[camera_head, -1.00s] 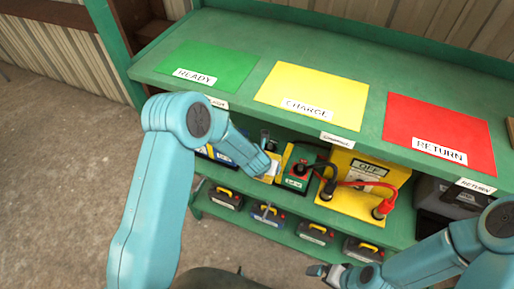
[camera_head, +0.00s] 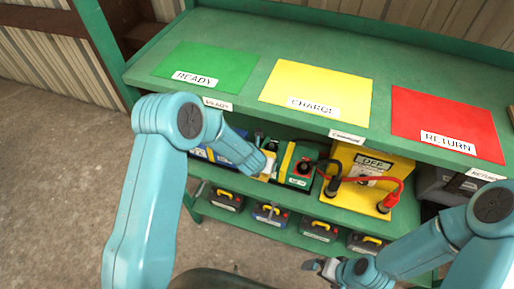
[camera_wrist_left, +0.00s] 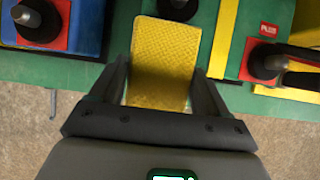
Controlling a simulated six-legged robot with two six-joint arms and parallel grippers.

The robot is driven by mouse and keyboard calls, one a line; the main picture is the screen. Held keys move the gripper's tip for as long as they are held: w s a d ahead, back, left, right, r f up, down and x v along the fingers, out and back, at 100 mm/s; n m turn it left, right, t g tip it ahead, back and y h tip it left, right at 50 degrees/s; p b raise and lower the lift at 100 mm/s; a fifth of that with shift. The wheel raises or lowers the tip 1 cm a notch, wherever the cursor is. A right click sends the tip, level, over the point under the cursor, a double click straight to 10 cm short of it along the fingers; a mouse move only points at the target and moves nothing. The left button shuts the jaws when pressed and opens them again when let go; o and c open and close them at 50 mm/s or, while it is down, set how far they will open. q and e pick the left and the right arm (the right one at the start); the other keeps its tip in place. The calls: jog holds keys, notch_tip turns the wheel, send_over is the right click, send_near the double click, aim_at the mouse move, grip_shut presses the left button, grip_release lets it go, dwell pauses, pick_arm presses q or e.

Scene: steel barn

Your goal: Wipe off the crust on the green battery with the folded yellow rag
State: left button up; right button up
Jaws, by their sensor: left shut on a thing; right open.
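The green battery (camera_head: 301,166) stands on the middle shelf, with a yellow stripe and a red-based terminal; it also shows in the left wrist view (camera_wrist_left: 243,35). The folded yellow rag (camera_wrist_left: 163,62) is between the fingers of my left gripper (camera_wrist_left: 163,85), which is shut on it. The rag lies over or just above the battery's near left part, beside a dark terminal; contact cannot be told. No crust can be made out. In the head view my left forearm partly hides the left gripper. My right gripper (camera_head: 322,266) is open and empty, in front of the lower shelf.
A blue battery (camera_wrist_left: 68,22) stands left of the green one. A yellow box marked OFF (camera_head: 372,158), with black and red leads, stands to the right. Several dark batteries with yellow handles (camera_head: 319,231) sit on the lower shelf. The green bench top (camera_head: 330,50) overhangs them.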

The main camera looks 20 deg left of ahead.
pick_arm(q)
jog(key=shift+a, duration=0.3)
jog(key=shift+d, duration=0.1)
jog(key=shift+d+b, duration=0.4)
jog(key=shift+d, duration=1.45)
pick_arm(e)
jog(key=shift+d+f, duration=0.2)
jog(key=shift+f, duration=0.35)
pick_arm(q)
jog(key=shift+s, duration=0.1)
pick_arm(e)
jog(key=shift+s, duration=0.1)
